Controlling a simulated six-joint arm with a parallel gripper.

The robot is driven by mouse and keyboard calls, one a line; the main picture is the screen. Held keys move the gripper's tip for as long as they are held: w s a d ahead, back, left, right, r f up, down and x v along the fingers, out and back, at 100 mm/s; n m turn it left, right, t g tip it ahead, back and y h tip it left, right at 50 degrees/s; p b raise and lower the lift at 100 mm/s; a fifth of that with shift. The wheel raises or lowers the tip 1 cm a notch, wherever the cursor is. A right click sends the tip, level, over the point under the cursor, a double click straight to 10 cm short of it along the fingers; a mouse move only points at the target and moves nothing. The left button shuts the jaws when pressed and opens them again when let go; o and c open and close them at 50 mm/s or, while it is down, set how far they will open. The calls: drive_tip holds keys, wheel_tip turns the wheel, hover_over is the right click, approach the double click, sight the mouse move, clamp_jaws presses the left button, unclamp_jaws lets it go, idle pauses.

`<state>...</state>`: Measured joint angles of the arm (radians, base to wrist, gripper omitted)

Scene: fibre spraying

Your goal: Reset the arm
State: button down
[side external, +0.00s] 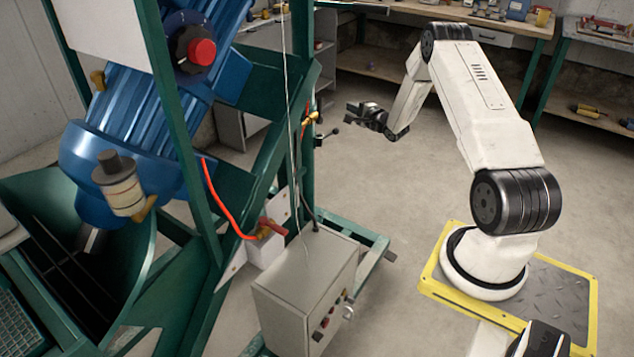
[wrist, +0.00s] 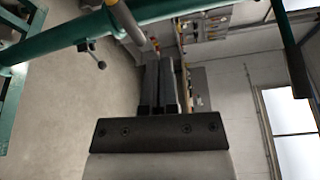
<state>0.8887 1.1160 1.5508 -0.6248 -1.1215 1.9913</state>
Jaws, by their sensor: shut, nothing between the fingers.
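My gripper (side external: 358,112) is the dark end of the white arm in the side external view. It is held in the air, pointing left toward the green frame, with open floor behind and below it. In the wrist view my gripper (wrist: 158,88) shows as dark parallel fingers close together in the middle. The fingers are shut with nothing held. My arm bends up from its base, over the elbow and down to the wrist.
A green frame (side external: 305,150) with a blue machine (side external: 130,130) stands at the left. A small lever (side external: 328,133) sticks out near my gripper. A grey control box (side external: 310,290) stands below. Workbenches (side external: 450,12) line the back. The floor between is clear.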

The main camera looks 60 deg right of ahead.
drive_tip(key=shift+s+a, duration=0.25)
drive_tip(key=shift+s, duration=0.4)
drive_tip(key=w+a+r+n+g+y, duration=0.1)
drive_tip(key=a+r+n+g, duration=0.35)
drive_tip(key=a, duration=0.75)
drive_tip(key=w+a+r+n+g+y, duration=0.1)
drive_tip(key=a+n+g+y, duration=0.1)
drive_tip(key=a+n, duration=0.7)
drive_tip(key=s+a+n+g+y, duration=0.2)
drive_tip(key=s+a+n+g, duration=0.5)
drive_tip(key=s+a, duration=1.2)
drive_tip(key=shift+s+a+r+n+y, duration=0.3)
drive_tip(key=shift+a+n, duration=0.95)
drive_tip(key=shift+n, duration=0.3)
